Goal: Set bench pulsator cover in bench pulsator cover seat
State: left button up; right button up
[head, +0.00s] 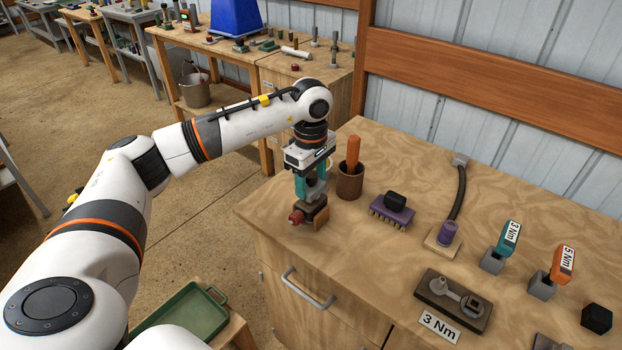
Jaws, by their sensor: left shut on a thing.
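My left gripper (312,184) has teal fingers pointing down at the left part of the wooden bench. It is shut on a small dark block (313,207) with a red knob at its left and a tan piece below. I cannot tell for sure that this block is the bench pulsator cover, or whether it touches the bench top. A dark grey plate (429,299) with metal fittings lies at the front of the bench behind a "3 Nm" label. It may hold the cover seat, but I cannot tell. My right gripper is not in view.
Close right of my gripper stands a brown cup (350,184) with an orange handle.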

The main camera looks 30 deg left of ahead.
pick_arm(q)
jog(key=shift+f+b, duration=0.8)
jog(key=shift+f, duration=0.3)
jog(key=o, duration=1.6)
jog(key=shift+c, duration=0.2)
jog(key=shift+r, duration=0.1)
notch_tip(320, 180, up, 12)
jog(key=shift+f+b, duration=0.1)
jog(key=shift+b, duration=0.8)
jog(key=shift+s, duration=0.1)
